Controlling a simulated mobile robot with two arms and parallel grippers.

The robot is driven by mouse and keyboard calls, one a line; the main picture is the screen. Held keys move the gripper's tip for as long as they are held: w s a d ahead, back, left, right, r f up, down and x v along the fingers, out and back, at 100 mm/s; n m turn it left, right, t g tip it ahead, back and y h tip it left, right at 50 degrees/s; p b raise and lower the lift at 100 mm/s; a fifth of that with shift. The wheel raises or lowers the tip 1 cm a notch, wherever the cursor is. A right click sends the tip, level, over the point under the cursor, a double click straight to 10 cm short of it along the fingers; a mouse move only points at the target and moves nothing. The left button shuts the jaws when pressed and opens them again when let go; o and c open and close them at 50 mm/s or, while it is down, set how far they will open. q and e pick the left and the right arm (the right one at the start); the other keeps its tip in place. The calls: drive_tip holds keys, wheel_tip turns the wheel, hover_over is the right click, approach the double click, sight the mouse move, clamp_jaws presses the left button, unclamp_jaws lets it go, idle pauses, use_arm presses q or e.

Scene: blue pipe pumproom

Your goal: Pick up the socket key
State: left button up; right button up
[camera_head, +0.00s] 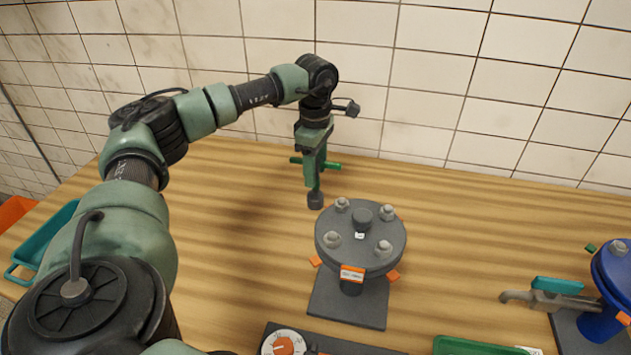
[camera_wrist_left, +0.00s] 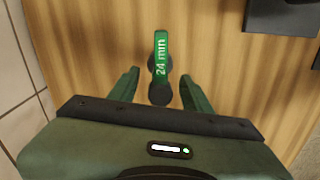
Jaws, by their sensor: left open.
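The socket key has a green handle marked "24 mm" (camera_wrist_left: 160,58) and dark round parts in the left wrist view. In the head view the green bar of the socket key (camera_head: 333,165) shows at both sides of my left gripper (camera_head: 314,178), with a dark socket end below on the bench. My left gripper is open, pointing down at the key. Its fingers (camera_wrist_left: 159,80) stand on either side of the key in the wrist view, with gaps at both sides. My right gripper is not in view.
A grey bolted flange (camera_head: 360,235) stands on a dark plate just right of the key. A blue valve (camera_head: 612,270) is at far right. A green tray (camera_head: 475,346) and a control box (camera_head: 335,342) lie at the front. A teal bin (camera_head: 50,240) is at left; a tiled wall is behind.

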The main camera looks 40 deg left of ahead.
use_arm(q)
clamp_jaws()
idle(1.4)
